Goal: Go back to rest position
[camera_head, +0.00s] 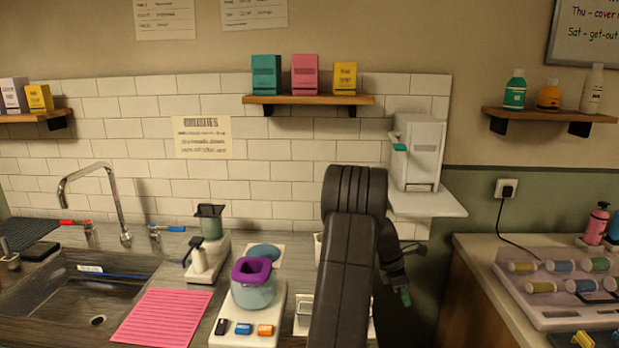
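My arm rises from the bottom middle of the view as thick black links, bends over and hangs down on its right side. My gripper (403,288) is small and dark at the end of it, pointing down in front of the gap between the two counters. A small green piece shows at its tip; I cannot tell whether it is a held thing or part of the fingers. Whether the fingers are open or shut is not clear. The arm hides part of the left counter and some white items behind it.
On the left counter are a sink (75,285), a pink ribbed mat (163,316) and a purple-lidded tub (253,283) on a white base. A white dispenser (418,150) stands on a wall shelf behind my arm. The right counter holds a rack of rollers (560,285).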

